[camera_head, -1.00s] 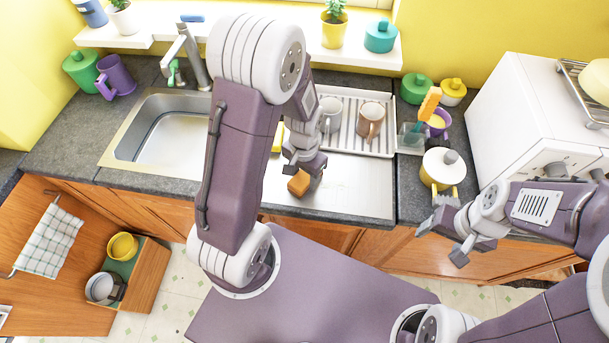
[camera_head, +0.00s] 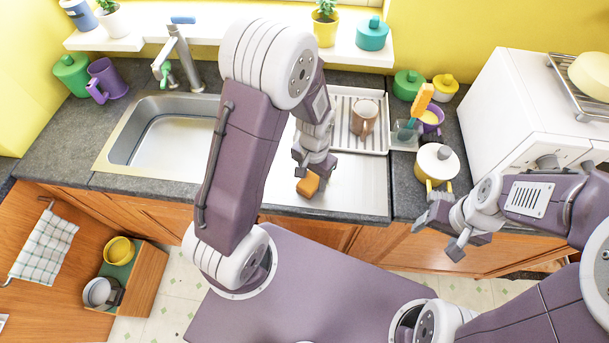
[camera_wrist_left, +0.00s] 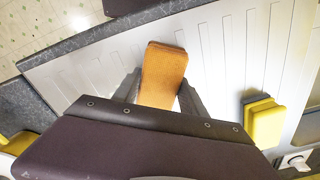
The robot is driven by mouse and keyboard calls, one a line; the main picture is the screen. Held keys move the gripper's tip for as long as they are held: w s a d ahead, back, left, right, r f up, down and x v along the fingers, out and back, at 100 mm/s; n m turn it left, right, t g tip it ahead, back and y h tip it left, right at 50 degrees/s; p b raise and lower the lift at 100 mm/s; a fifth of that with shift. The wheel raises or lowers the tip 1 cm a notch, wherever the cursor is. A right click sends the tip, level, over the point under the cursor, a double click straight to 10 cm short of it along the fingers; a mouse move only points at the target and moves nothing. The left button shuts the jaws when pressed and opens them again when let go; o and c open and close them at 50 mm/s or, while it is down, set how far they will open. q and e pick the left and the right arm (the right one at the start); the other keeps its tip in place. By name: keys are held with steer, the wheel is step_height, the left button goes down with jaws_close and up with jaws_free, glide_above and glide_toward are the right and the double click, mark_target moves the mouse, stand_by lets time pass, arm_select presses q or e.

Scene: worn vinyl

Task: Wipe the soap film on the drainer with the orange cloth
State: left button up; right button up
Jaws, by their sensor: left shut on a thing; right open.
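The orange cloth (camera_head: 308,185) is a folded pad at the front of the metal drainer (camera_head: 361,190). My left gripper (camera_head: 309,175) is shut on it from above. In the left wrist view the cloth (camera_wrist_left: 163,75) sits between the two fingers (camera_wrist_left: 160,95) over the grooved drainer (camera_wrist_left: 215,60); whether it touches the surface I cannot tell. No soap film can be made out on the visible drainer; part is hidden by my left arm. My right gripper (camera_head: 440,232) is open and empty in front of the counter at the right.
A brown mug (camera_head: 363,118) stands in the white rack (camera_head: 378,143) behind the drainer. A yellow sponge (camera_wrist_left: 263,120) lies on the drainer in the wrist view. The sink (camera_head: 165,140) is left.

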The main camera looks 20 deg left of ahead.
mark_target(337, 186)
arm_select(q)
steer(key=shift+w+d, duration=0.2)
steer(key=shift+d, duration=0.7)
steer(key=shift+w+d+p, duration=0.15)
steer(key=shift+w+d, duration=0.1)
steer(key=shift+d, duration=0.65)
steer(key=shift+w+d+p, duration=0.2)
steer(key=shift+w+d, duration=0.1)
steer(key=shift+d, duration=0.55)
steer(key=shift+w+d+p, duration=0.15)
steer(key=shift+w+d, duration=0.1)
steer(key=shift+d, duration=0.65)
steer(key=shift+w+d+p, duration=0.15)
steer(key=shift+w+d, duration=0.1)
steer(key=shift+d, duration=0.65)
steer(key=shift+w+d+p, duration=0.1)
steer(key=shift+w+d, duration=0.1)
steer(key=shift+d, duration=0.65)
steer(key=shift+w+d+p, duration=0.15)
steer(key=shift+w+d, duration=0.1)
steer(key=shift+d, duration=0.65)
steer(key=shift+s+a, duration=0.25)
steer(key=shift+a, duration=0.65)
steer(key=shift+s+a, duration=0.25)
steer(key=shift+a, duration=0.65)
steer(key=shift+s+a, duration=0.25)
steer(key=shift+a, duration=0.65)
